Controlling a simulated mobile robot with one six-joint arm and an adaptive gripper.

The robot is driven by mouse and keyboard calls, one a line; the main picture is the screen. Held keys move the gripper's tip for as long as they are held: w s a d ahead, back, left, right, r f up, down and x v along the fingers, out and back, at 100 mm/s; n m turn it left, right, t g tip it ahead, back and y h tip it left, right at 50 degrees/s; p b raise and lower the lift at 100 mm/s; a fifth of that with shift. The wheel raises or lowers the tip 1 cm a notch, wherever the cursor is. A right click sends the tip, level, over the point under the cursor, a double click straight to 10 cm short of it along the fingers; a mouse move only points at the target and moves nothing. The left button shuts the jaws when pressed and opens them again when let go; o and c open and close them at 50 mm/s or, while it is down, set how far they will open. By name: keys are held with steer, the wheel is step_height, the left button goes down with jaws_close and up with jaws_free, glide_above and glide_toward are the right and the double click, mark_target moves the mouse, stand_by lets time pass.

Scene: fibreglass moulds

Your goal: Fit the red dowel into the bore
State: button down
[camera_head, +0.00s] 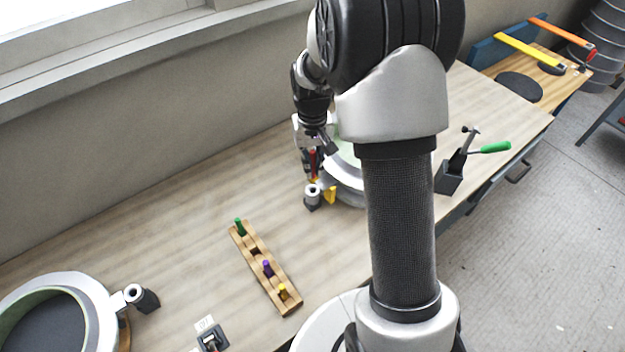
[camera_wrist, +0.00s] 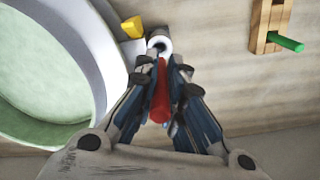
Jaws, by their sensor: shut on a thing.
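My gripper (camera_wrist: 163,70) is shut on the red dowel (camera_wrist: 159,98). In the head view my gripper (camera_head: 311,150) hangs over the far side of the bench, and the dowel (camera_head: 313,161) shows as a small red strip. The bore (camera_wrist: 159,43) is a pale ring with a dark hole, beside a round mould (camera_wrist: 112,50). In the wrist view it lies just beyond the fingertips, roughly in line with the dowel. In the head view the bore (camera_head: 312,190) sits just below the gripper. Whether the dowel's tip touches the ring I cannot tell.
A yellow piece (camera_wrist: 132,27) stands beside the bore. A wooden rack (camera_head: 262,277) with green, purple and yellow pegs lies nearer. Another round mould with a ring fitting (camera_head: 133,293) is at lower left. A green-handled clamp (camera_head: 452,175) stands right.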

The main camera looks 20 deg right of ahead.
steer(key=shift+f+b, duration=0.65)
steer(key=shift+f, duration=1.9)
steer(key=shift+f+b, duration=0.4)
steer(key=shift+f, duration=0.3)
steer(key=c, duration=1.7)
jaws_free()
steer(key=shift+r, duration=0.1)
